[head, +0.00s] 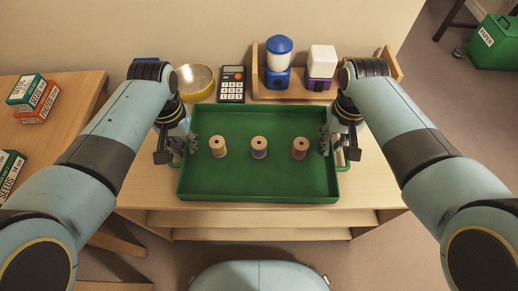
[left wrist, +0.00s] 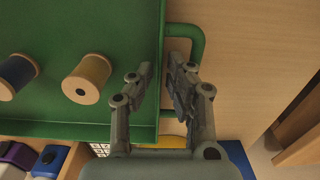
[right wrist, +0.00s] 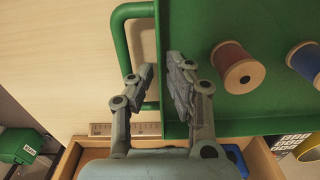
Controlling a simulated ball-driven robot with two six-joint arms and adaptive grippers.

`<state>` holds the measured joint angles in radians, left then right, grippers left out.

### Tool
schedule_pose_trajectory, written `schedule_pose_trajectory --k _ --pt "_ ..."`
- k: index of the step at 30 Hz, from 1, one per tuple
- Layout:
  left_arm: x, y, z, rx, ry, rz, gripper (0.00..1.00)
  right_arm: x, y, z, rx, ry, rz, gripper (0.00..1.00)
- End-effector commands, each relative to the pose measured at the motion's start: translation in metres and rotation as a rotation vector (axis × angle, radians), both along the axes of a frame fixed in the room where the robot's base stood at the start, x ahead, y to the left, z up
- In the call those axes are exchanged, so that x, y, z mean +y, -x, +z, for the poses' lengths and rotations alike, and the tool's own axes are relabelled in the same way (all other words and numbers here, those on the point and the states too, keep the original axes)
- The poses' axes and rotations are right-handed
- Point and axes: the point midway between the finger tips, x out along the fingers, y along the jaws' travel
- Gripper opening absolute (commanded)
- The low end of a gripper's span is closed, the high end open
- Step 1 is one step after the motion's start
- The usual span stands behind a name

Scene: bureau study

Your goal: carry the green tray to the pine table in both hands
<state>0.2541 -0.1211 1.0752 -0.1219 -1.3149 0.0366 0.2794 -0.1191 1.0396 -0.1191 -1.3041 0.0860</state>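The green tray (head: 260,182) lies level on a light wooden bureau (head: 150,203) in front of me. It bears three thread spools: yellowish (head: 218,147), blue (head: 259,147) and red (head: 300,148). My left gripper (head: 190,143) is at the tray's left side; in the left wrist view its fingers (left wrist: 158,72) stand apart about the side wall, beside the green handle (left wrist: 198,42). My right gripper (head: 326,141) is likewise at the right side; its fingers (right wrist: 162,72) stand apart about the wall near the other handle (right wrist: 121,45). A light wooden table (head: 70,128), maybe the pine table, stands left.
Seed boxes (head: 38,98) lie on the left table. Behind the tray are a yellow bowl (head: 195,82), a calculator (head: 232,84) and a wooden rack (head: 290,94) with a blue-lidded jar (head: 279,55) and a purple-based one (head: 322,62). A green paper bin (head: 495,45) stands far right.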

Motion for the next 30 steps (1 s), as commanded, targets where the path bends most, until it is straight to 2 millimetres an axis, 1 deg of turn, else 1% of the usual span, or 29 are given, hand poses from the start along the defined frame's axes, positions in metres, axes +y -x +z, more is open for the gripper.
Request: schedule_pose_trajectory --k 7,10,11,30 --pt "0.0001 -0.0002 -0.0002 -0.001 0.000 0.000 0.15 -0.0002 -0.0001 -0.0002 0.000 0.000 0.000 0.15" --pt "0.0000 -0.0001 -0.0001 0.000 0.000 0.000 0.02 -0.0002 0.0000 -0.0001 0.000 0.000 0.000 0.02" --pt "0.0000 -0.0001 -0.0001 0.000 0.000 0.000 0.00 -0.0002 0.0000 -0.0001 0.000 0.000 0.000 0.00" --pt "0.0001 -0.0006 0.0009 -0.001 0.000 0.000 0.00 -0.0004 -0.0006 0.0010 -0.001 0.001 0.000 0.00"
